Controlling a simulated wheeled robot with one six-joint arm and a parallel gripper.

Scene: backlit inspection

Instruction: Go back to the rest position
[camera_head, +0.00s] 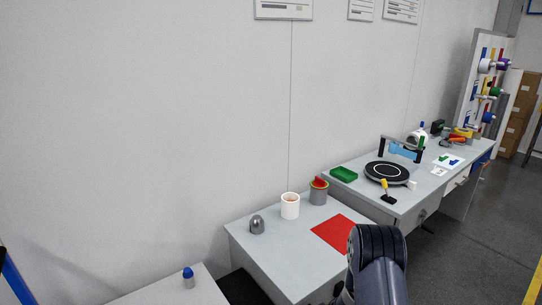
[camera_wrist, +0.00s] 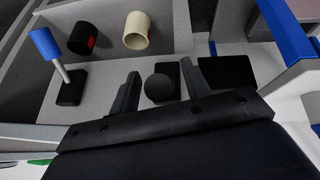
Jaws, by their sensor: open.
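My gripper (camera_wrist: 160,74) shows in the wrist view, with its two dark fingers spread apart. A dark rounded object (camera_wrist: 160,88) shows between the fingers in the picture. The fingers do not close on it, and how far beyond them it lies is hard to tell. In the head view only a dark rounded part of my own arm shows at the bottom, in front of the near table. My fingers cannot be made out there.
In the wrist view, a black cylinder (camera_wrist: 82,38), a cream cylinder (camera_wrist: 138,31) and a blue-topped post (camera_wrist: 45,44) are near a grey surface. In the head view, a red mat (camera_head: 333,232), white cup (camera_head: 290,206) and grey dome (camera_head: 257,225) sit on the near table.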

